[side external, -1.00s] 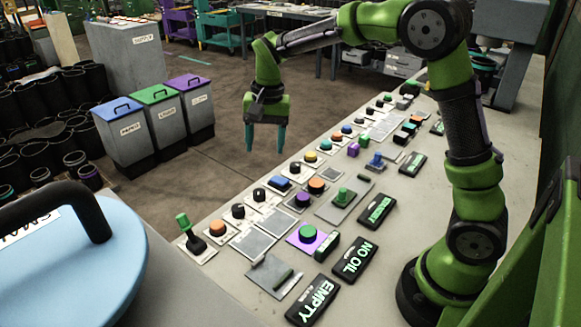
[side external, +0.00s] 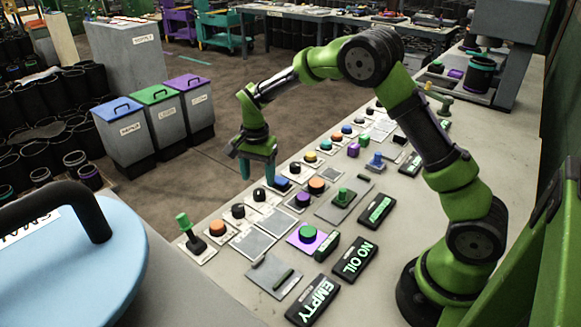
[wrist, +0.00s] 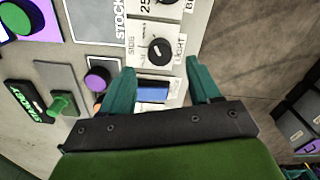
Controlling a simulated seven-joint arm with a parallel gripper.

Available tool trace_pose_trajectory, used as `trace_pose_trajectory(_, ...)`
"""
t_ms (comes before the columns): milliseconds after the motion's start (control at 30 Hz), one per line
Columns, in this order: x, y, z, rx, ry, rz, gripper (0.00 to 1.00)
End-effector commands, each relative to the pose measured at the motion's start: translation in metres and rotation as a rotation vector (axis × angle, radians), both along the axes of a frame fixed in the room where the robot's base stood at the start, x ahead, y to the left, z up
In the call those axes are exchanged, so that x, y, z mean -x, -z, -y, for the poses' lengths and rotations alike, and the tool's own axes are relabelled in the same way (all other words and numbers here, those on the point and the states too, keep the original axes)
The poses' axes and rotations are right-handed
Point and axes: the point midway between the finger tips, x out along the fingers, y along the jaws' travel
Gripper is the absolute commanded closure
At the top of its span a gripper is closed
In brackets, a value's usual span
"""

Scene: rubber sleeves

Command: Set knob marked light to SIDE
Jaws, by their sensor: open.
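The knob marked light (wrist: 160,52) is a round black knob on a white plate in the wrist view. The word SIDE stands to its left and LIGHT to its right. A short pale mark shows on its top; I cannot tell which word it points to. In the side view it appears to be the black knob (side external: 259,195) near the blue button. My gripper (side external: 257,173) is open and empty, above the panel's far edge. In the wrist view its two teal fingertips (wrist: 160,68) sit just below the knob, one toward each side, apart from it.
A blue button (wrist: 152,92) lies between my fingers in the wrist view. A purple knob (wrist: 97,78) and a green lever (wrist: 60,103) are to the left. Another black knob (side external: 238,211) stands close by. Bins (side external: 178,120) stand across the floor.

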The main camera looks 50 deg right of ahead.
Motion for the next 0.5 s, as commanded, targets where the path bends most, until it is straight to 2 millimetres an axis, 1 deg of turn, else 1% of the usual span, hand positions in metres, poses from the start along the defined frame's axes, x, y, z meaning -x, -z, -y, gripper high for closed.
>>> trace_pose_trajectory(33, 0.001, 0.012, 0.0, 0.001, -0.001, -0.005, 0.38)
trace_pose_trajectory(200, 0.0, 0.037, 0.0, 0.0, -0.001, -0.002, 0.38)
trace_pose_trajectory(333, 0.0, 0.047, 0.0, 0.0, -0.002, -0.001, 0.38)
trace_pose_trajectory(500, 0.0, 0.051, 0.0, 0.0, -0.001, 0.001, 0.38)
